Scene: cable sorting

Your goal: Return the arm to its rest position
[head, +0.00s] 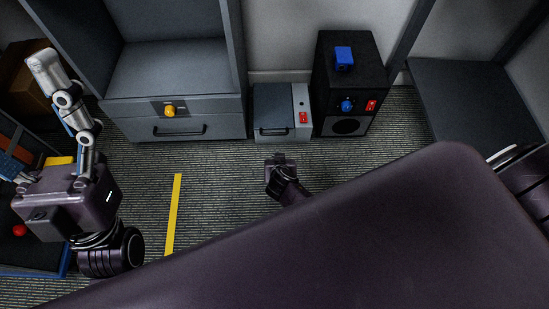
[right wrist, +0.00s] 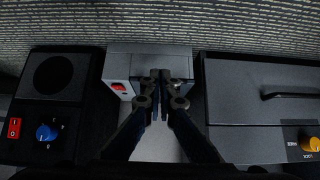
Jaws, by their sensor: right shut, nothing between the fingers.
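My right gripper (head: 281,172) is small and dark in the head view, above the carpet in front of a low grey box. In the right wrist view its fingers (right wrist: 160,78) are together with nothing between them, in front of the grey box. Most of the right arm shows as a large dark purple link across the lower right of the head view. My left gripper (head: 44,62) points up at the far left on a dark purple arm; its jaw gap cannot be made out.
A grey cabinet (head: 221,115) with a yellow knob (head: 170,111), the grey box (head: 274,100) with a red switch, and a black speaker-like box (head: 331,107) topped by a blue block (head: 344,58) line the wall. A yellow stripe (head: 174,214) crosses open carpet.

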